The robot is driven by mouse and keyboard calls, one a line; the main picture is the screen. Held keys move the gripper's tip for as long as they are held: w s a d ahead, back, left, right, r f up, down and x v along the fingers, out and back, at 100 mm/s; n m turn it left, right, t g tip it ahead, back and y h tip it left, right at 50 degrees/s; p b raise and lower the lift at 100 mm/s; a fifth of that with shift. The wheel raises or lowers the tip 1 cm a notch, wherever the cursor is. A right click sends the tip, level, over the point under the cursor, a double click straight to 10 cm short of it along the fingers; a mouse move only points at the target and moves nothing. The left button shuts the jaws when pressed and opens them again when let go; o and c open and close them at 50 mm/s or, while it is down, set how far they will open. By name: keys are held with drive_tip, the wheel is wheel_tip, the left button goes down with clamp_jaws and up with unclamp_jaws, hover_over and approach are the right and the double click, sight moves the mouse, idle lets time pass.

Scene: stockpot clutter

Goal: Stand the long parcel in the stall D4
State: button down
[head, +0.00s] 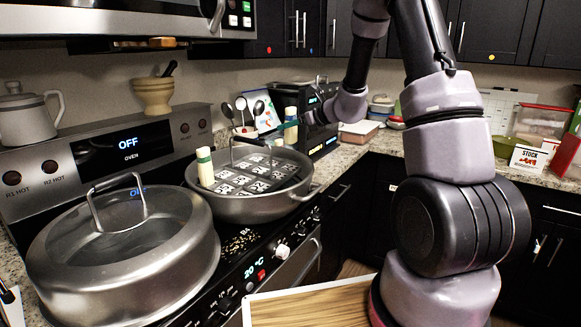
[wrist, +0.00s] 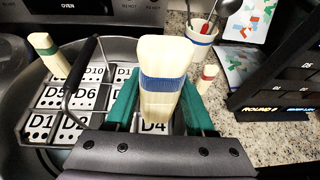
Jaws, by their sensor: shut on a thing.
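The long parcel is a cream block with a blue band (wrist: 162,85). My gripper (wrist: 160,105), with green fingers, is shut on it; in the head view the parcel (head: 290,131) is upright at the pot's far right side. In the wrist view the D4 label (wrist: 153,127) shows just below the parcel's lower end. Whether the parcel's foot touches the stall is hidden. The labelled stall tray (head: 247,177) sits inside the wide steel pot (head: 240,208). A cream parcel with a green band (head: 206,167) stands at the tray's left; another with a red band (wrist: 208,80) stands right of my gripper.
A dark arched handle (wrist: 78,75) rises over the tray left of my gripper. A crock with utensils (wrist: 203,45) stands behind the pot. A lidded pot (head: 130,245) fills the front left of the stove. A black dispenser-like box (wrist: 285,80) stands right of the counter.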

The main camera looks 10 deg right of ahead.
wheel_tip(320, 180, down, 10)
drive_tip(key=shift+r, duration=0.25)
drive_tip(key=shift+f, duration=0.1)
drive_tip(key=shift+c, duration=1.3)
unclamp_jaws()
drive_tip(key=shift+f, duration=0.1)
